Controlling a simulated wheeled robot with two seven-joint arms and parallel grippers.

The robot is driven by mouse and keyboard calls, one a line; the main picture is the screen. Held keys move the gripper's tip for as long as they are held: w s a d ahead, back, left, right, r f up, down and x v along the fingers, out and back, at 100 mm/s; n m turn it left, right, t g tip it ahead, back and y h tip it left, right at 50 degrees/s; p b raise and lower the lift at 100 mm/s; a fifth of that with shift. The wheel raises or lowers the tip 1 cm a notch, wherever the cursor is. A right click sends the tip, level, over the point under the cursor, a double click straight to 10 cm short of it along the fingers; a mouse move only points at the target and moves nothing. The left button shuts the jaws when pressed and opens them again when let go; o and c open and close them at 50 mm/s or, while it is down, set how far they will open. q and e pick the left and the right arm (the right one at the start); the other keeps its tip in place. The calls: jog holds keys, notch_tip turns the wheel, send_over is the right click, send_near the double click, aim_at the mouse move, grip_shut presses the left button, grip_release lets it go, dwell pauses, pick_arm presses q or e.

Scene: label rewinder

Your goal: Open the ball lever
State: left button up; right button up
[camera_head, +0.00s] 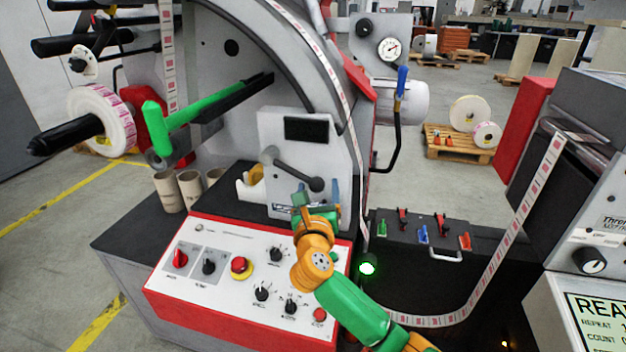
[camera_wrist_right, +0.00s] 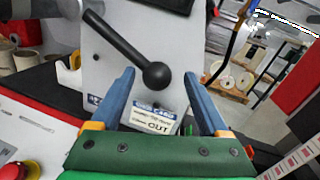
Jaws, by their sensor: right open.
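The ball lever (camera_head: 294,172) is a dark arm ending in a black ball, mounted on a light grey plate (camera_head: 290,130) of the machine. In the right wrist view the lever (camera_wrist_right: 122,45) runs from upper left down to its ball, which sits just beyond the fingertips and between them in the picture. My right gripper (camera_head: 318,195) is in front of the plate, just below the ball. In the wrist view its two blue fingers (camera_wrist_right: 158,95) are apart and nothing is between them. A label reading "OUT" shows below the ball. My left gripper is not in view.
Cardboard cores (camera_head: 168,192) stand to the left. A green-handled bar (camera_head: 205,115) sticks out at upper left. A label web (camera_head: 510,235) loops at right.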

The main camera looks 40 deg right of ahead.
jog(key=shift+w+d, duration=0.5)
jog(key=shift+w, duration=0.4)
jog(key=shift+w+f, duration=0.15)
jog(key=shift+w, duration=0.05)
jog(key=shift+s, duration=0.1)
grip_shut()
jog(key=shift+r, duration=0.25)
